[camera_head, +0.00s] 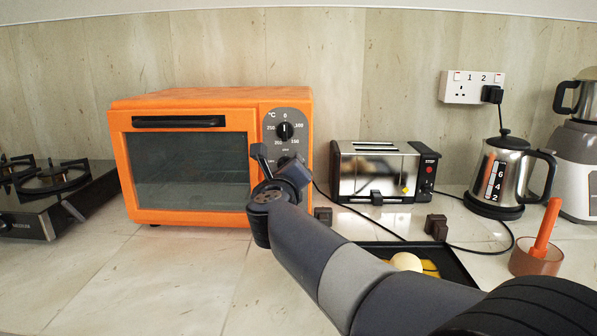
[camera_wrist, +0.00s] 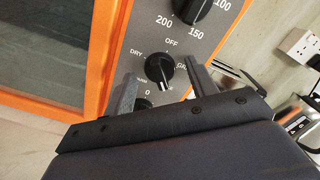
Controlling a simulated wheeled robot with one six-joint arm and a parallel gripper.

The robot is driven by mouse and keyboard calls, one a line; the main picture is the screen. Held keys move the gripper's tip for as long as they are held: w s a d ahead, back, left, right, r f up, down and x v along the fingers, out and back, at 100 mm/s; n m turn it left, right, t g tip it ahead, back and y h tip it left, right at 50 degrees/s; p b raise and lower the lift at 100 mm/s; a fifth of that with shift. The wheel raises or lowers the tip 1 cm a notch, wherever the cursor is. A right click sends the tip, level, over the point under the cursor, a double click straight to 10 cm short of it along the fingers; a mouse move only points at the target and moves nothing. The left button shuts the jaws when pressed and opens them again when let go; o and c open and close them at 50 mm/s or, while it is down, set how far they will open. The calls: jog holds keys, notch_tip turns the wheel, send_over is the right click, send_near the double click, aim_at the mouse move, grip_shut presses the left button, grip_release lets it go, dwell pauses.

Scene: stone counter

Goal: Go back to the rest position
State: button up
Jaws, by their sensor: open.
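My gripper (camera_head: 268,168) is raised in front of the control panel of the orange toaster oven (camera_head: 185,94). In the wrist view its two fingers (camera_wrist: 158,92) stand apart with a gap between them, and they look empty. A black function knob (camera_wrist: 159,69) shows between and beyond the fingertips; I cannot tell whether they touch it. The upper temperature knob (camera_head: 284,131) is clear of the gripper. In the head view the lower knobs are partly hidden behind my gripper. The oven door is shut.
A silver toaster (camera_head: 383,172), a kettle (camera_head: 502,172) and a blender (camera_head: 577,150) stand to the right. A dark tray (camera_head: 455,268) with a pale round item (camera_head: 406,262) lies beneath my arm. A gas stove (camera_head: 62,195) is at left. The front left counter is clear.

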jog(key=shift+s, duration=0.1)
dwell(0.3)
jog(key=s, duration=1.1)
jog(key=w+n+p, duration=1.1)
jog(key=n+p, duration=0.7)
jog(key=n, duration=0.4)
jog(key=shift+n, duration=0.3)
jog(key=shift+w, duration=0.1)
